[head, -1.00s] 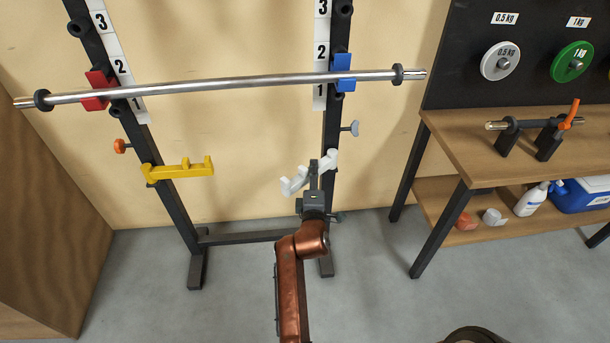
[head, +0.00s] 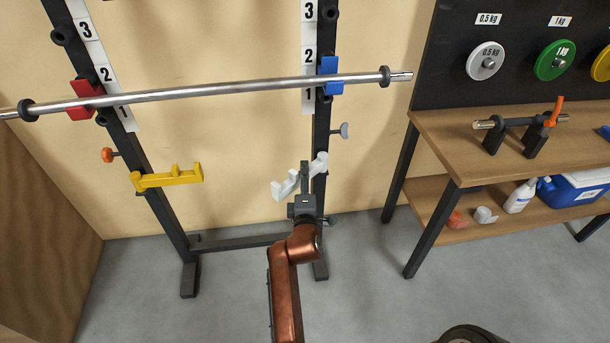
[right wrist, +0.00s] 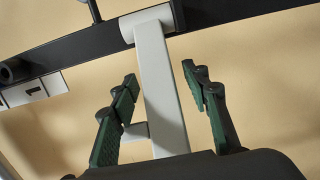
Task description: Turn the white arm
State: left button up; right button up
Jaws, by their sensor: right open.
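The white arm (head: 284,189) is on the right upright of the rack, below the barbell, and sticks out to the left with a raised tip. My right gripper (head: 304,170) is at the white arm, coming from below and in front. In the right wrist view the white arm (right wrist: 160,95) runs between the two green-padded fingers of my right gripper (right wrist: 160,78). The fingers are open, with gaps visible on both sides of the bar. My left gripper is not in view.
A barbell (head: 220,90) rests on a red holder (head: 84,98) and a blue holder (head: 331,74). A yellow arm (head: 168,179) is on the left upright. A wooden table (head: 450,140) with a shelf stands to the right.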

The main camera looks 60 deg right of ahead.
jog(key=v, duration=0.7)
jog(key=shift+s+a, duration=0.1)
